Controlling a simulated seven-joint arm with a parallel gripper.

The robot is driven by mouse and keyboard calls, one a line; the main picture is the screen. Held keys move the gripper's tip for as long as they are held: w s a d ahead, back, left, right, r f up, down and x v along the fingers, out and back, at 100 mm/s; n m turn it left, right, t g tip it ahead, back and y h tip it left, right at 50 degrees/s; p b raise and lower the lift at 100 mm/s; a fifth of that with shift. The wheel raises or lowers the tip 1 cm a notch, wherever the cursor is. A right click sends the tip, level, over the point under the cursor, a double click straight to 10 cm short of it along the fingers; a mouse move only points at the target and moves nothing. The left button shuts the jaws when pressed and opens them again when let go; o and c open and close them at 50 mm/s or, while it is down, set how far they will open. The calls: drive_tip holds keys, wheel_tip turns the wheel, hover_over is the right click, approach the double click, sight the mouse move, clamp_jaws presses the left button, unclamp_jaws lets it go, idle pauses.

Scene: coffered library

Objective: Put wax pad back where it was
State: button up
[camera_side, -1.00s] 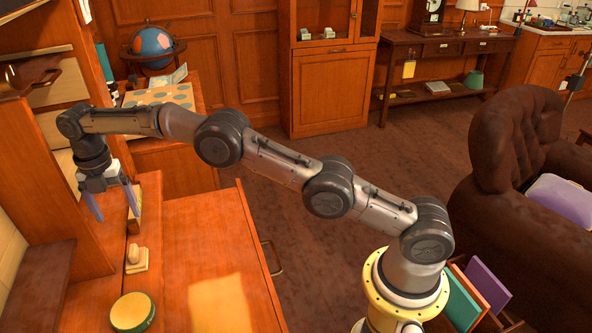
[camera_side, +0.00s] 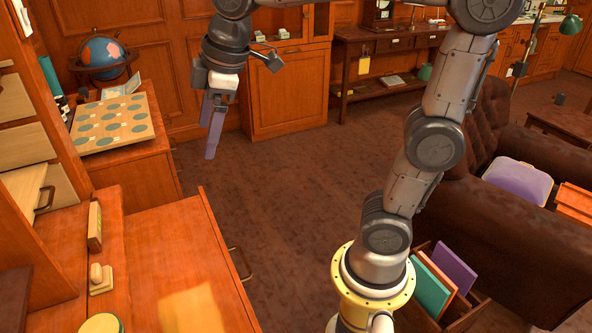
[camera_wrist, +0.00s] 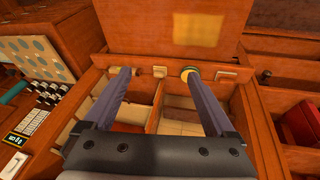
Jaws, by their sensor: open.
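My gripper (camera_side: 210,145) hangs open and empty over the floor, right of the circle-patterned board, well away from the desk ledge. In the wrist view, its two purple fingers (camera_wrist: 156,74) are spread with nothing between them. A round green-topped tin with a yellow rim (camera_side: 103,323) sits on the ledge, cut off by the bottom edge. It also shows beyond a fingertip in the wrist view (camera_wrist: 191,73). I cannot tell which of these is the wax pad.
A cream knobbed piece (camera_side: 100,279) sits between block and tin. The desk's sloping lid (camera_side: 165,260) is clear. The circle-patterned board (camera_side: 112,124) and a globe (camera_side: 103,55) stand behind. A sofa (camera_side: 500,235) and upright coloured panels (camera_side: 440,275) are at right.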

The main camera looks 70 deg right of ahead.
drive_tip(key=s+d+f+m, duration=0.1)
drive_tip(key=s+f+m, duration=0.2)
drive_tip(key=s, duration=0.4)
drive_tip(key=s+d+f+m+t, duration=0.1)
drive_tip(key=s+f+m, duration=0.3)
drive_tip(key=s, duration=0.4)
drive_tip(key=shift+d+f+m+t, duration=0.2)
drive_tip(key=shift+m+t, duration=0.1)
drive_tip(key=shift+s, duration=0.1)
